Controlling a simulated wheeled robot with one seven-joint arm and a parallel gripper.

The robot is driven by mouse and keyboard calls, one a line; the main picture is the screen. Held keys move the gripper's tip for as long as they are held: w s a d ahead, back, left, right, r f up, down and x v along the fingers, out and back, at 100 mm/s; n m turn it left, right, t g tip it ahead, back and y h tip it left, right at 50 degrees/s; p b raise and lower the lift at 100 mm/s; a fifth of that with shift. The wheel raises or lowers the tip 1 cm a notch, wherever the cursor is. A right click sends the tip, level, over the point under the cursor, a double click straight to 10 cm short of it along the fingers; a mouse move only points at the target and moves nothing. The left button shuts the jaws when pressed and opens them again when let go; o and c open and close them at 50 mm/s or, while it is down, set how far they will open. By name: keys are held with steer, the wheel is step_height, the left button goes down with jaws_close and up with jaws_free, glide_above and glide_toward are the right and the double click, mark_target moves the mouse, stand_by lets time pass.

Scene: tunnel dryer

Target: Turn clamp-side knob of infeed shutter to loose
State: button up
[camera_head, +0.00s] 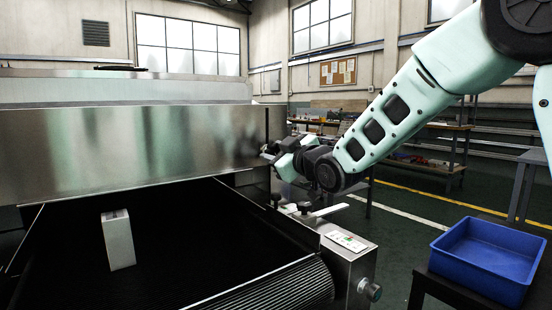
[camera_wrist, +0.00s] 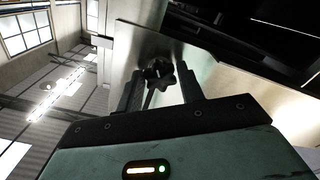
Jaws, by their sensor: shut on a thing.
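The infeed shutter (camera_head: 130,145) is a wide brushed-metal panel across the dryer mouth in the head view. My gripper (camera_head: 272,150) is at its right end, and the arm reaches in from the right. In the wrist view a dark lobed knob (camera_wrist: 158,70) stands on a metal plate, with a thin stem or pointer below it. The two fingers of my gripper (camera_wrist: 161,84) are on either side of the knob and shut on it. In the head view my gripper hides most of that knob. I cannot read any loose or tight mark.
A dark conveyor belt (camera_head: 70,265) carries an upright pale box (camera_head: 118,240). The side rail has small dark knobs (camera_head: 305,207), a control panel (camera_head: 345,241) and an end knob (camera_head: 371,291). A blue bin (camera_head: 488,255) stands on a table at right.

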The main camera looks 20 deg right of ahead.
steer(key=shift+f, duration=0.1)
stand_by(0.4)
steer(key=o, duration=1)
steer(key=v, duration=1.7)
steer(key=shift+s, duration=0.2)
